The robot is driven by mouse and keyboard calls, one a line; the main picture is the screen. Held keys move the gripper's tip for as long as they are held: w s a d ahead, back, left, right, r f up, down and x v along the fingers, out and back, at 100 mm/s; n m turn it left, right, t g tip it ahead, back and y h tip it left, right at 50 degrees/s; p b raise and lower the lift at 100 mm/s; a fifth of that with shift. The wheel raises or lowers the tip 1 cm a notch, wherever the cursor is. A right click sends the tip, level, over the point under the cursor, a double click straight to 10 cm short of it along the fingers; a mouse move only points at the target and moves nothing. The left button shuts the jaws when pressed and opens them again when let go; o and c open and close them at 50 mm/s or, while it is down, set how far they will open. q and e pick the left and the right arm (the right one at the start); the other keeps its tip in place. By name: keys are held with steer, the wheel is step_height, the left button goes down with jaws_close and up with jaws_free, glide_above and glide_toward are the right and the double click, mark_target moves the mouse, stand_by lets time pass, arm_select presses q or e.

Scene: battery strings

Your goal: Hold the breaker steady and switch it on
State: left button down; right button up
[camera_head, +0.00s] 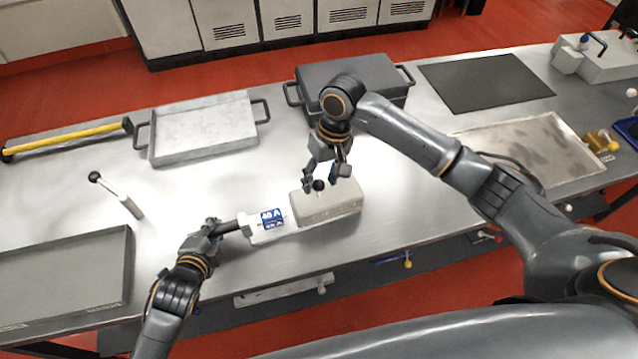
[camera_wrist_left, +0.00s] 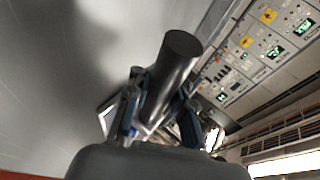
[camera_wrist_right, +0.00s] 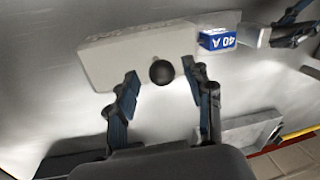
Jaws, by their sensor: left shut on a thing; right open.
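The breaker (camera_head: 328,203) is a beige box lying on the grey bench, with a white end and a blue 40 A label (camera_head: 271,218). A dark round handle (camera_wrist_left: 172,75) sticks out from its white end. My left gripper (camera_head: 222,229) is shut on this handle. A black ball knob (camera_wrist_right: 161,72) stands up from the beige box. My right gripper (camera_wrist_right: 159,76) is open, with one finger on each side of the knob and a visible gap to each. The label also shows in the right wrist view (camera_wrist_right: 216,41). The knob's stem is mostly hidden.
A lever with a black knob (camera_head: 118,195) lies left of the breaker. A light tray (camera_head: 203,142) and a dark lidded case (camera_head: 358,77) stand behind. A dark tray (camera_head: 128,265) lies at the front left, a metal tray (camera_head: 550,119) at the right. Bench is clear around the breaker.

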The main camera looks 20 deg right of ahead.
steer(key=shift+a+f, duration=0.25)
steer(key=shift+f, duration=0.95)
jaws_close()
steer(key=shift+d, duration=0.15)
